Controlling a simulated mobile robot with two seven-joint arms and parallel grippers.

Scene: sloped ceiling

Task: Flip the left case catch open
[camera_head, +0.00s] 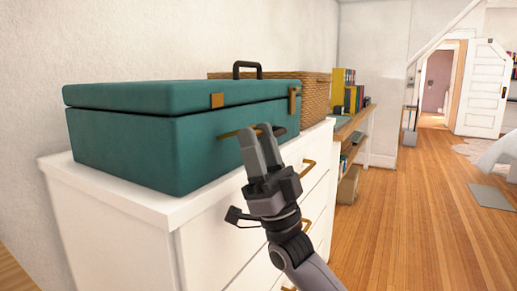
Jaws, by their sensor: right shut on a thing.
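The teal case (140,145) lies closed on the white dresser, its front facing right. The left case catch (217,101) is a small brass plate lying against the front at the lid seam. The right case catch (293,100) is a longer brass piece near the right front corner. My right gripper (257,131) is shut on this bar, below and right of the left catch. The fingers hide part of the bar. My left gripper is out of view.
The white dresser (130,200) has brass drawer pulls (308,164) below the case. A wicker basket (312,90) stands behind the case, and a black handle (247,66) rises there. A wooden shelf (352,125) with books stands beyond. The wooden floor on the right is open.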

